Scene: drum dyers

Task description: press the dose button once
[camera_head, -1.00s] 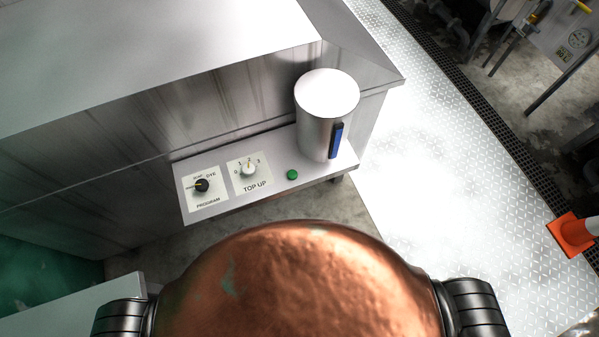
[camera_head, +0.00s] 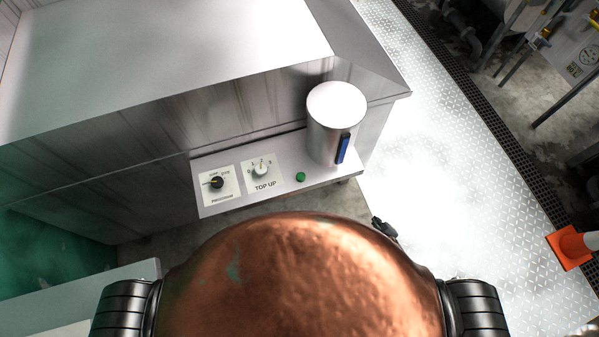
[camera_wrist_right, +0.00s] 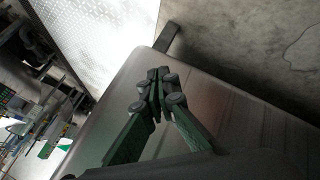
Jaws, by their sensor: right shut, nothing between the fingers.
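The green dose button (camera_head: 300,177) sits on the grey control shelf (camera_head: 222,207), right of the TOP UP dial (camera_head: 260,170) and left of the steel cylinder (camera_head: 335,125). My right gripper (camera_head: 384,228) shows as a small dark shape past the right edge of my copper-coloured body, below and right of the button and apart from it. In the right wrist view the gripper (camera_wrist_right: 157,95) is shut and empty, its fingertips together in front of a metal panel. The button does not show in that view. My left gripper is out of view.
The PROGRAM dial (camera_head: 217,183) is at the shelf's left. The cylinder has a blue strip (camera_head: 343,148) facing the front. A large steel housing (camera_head: 160,60) rises behind the shelf.

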